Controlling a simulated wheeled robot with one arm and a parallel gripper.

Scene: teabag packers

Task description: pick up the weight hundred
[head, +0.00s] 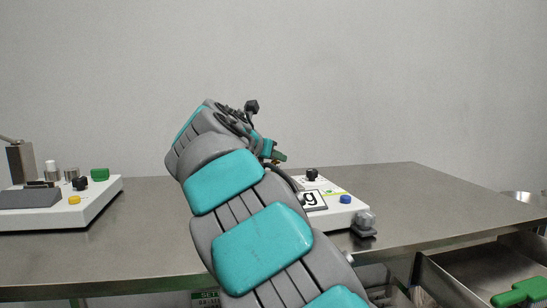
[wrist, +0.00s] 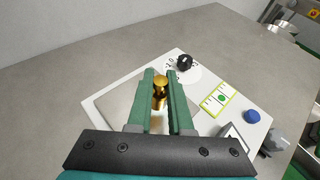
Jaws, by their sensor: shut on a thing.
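A brass weight (wrist: 160,86) with a round knob on top stands upright between the green fingers of my gripper (wrist: 161,73) in the wrist view. My gripper is shut on it. It is over the metal plate of a white scale (wrist: 96,104); I cannot tell whether its base touches the plate. No marking on the weight is readable.
The scale has a black knob (wrist: 184,63), a green-and-yellow label (wrist: 219,98) and a blue button (wrist: 252,116). A grey block (head: 364,222) stands at its right. Another white device (head: 95,207) is at the far left. The steel table (head: 420,190) is clear at the right.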

